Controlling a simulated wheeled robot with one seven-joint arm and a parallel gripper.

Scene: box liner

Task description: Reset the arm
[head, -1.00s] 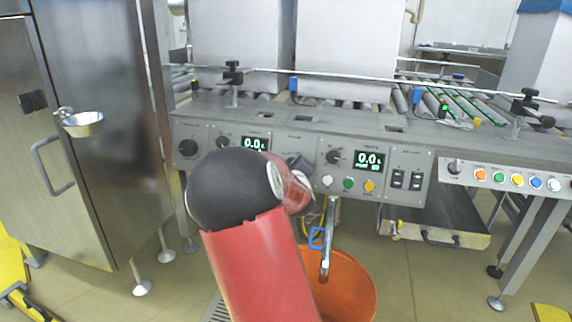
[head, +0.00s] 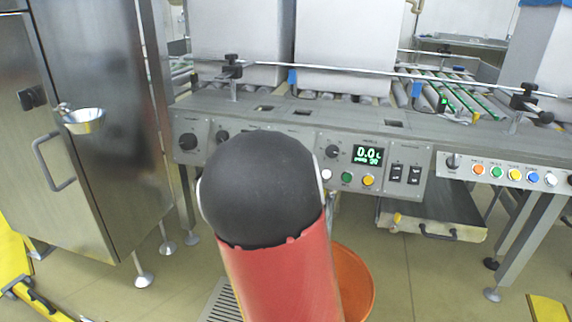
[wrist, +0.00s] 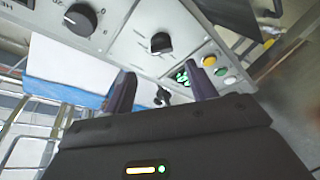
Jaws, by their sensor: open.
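My gripper (wrist: 162,92) shows in the wrist view with its two dark fingers apart and nothing between them. Beyond the fingertips is the grey control panel (wrist: 130,45) with black knobs, a green-lit display and coloured buttons. In the head view my red arm with its black joint rises in front of the panel (head: 408,188). It hides part of the panel and the left display. My gripper itself is hidden behind the arm in the head view.
An orange bucket (head: 356,285) stands on the floor behind my arm. White boxes (head: 345,45) stand on the roller conveyor (head: 455,98). Open floor lies between cabinet and bucket.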

